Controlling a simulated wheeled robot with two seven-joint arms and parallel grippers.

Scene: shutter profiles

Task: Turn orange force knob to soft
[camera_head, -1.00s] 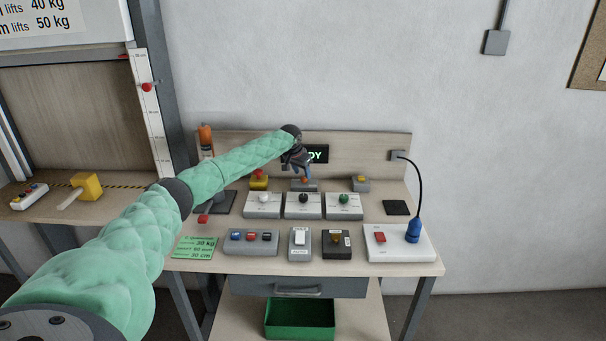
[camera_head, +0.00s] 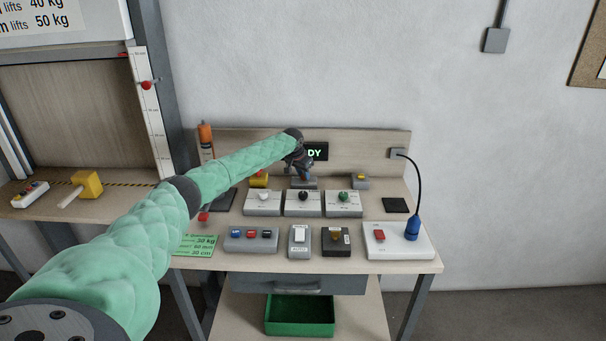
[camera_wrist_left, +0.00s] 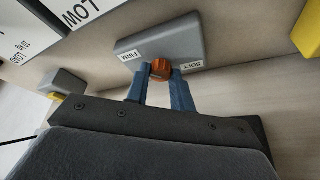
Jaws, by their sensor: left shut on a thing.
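The orange force knob (camera_wrist_left: 160,70) sits on the front of a grey box (camera_wrist_left: 178,42), between a FIRM label (camera_wrist_left: 129,56) and a SOFT label (camera_wrist_left: 190,65). My left gripper (camera_wrist_left: 161,80) is shut on the knob, one blue finger on each side of it. In the head view my left gripper (camera_head: 303,172) is at the back of the bench, over the small grey box (camera_head: 304,185), and mostly hides the knob. I cannot read the knob's exact setting. My right gripper is not in view.
Three boxes with a white, a black and a green knob (camera_head: 343,196) stand in front. A yellow box (camera_head: 258,181) and a grey box with a yellow button (camera_head: 360,182) flank the force box. A dark display (camera_head: 317,152) is behind.

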